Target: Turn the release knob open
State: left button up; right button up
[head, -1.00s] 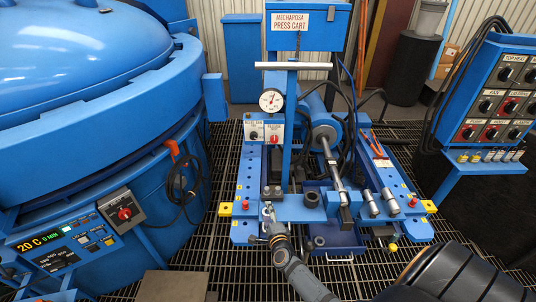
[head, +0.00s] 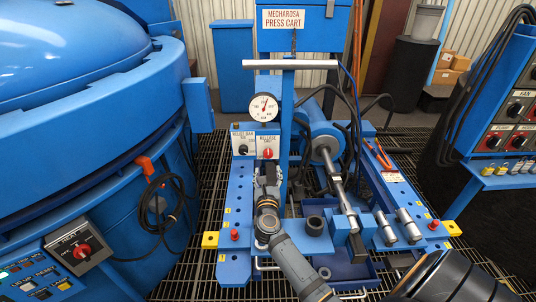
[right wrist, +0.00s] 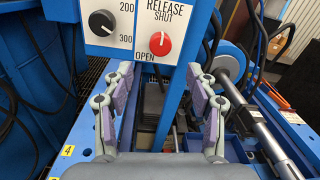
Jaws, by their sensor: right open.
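The release knob is a round red knob (right wrist: 160,43) on a white plate, with "SHUT" above it and "OPEN" at its lower left. Its pale mark points up, towards "SHUT". It also shows in the head view (head: 268,153), on the panel below the gauge. My right gripper (right wrist: 160,88) is open and empty, its two fingers spread below the knob in the wrist view and apart from it. In the head view the right gripper (head: 267,172) is just under the release plate, partly hidden by its own wrist. My left gripper is not in view.
A black knob (right wrist: 102,23) sits left of the red one. A blue post with a white crossbar (head: 290,64) rises right beside the panel. The dial gauge (head: 263,108) is above. A cylinder with a rod (head: 325,150) and hoses lies to the right.

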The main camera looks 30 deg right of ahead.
aim_at(268, 155)
jog(key=x, duration=0.5)
jog(key=shift+w+d, duration=0.1)
jog(key=b+x, duration=0.1)
jog(key=x, duration=0.3)
jog(key=shift+w+d, duration=0.15)
jog(key=shift+w, duration=0.2)
jog(key=shift+c, duration=1.9)
jog(key=c, duration=0.8)
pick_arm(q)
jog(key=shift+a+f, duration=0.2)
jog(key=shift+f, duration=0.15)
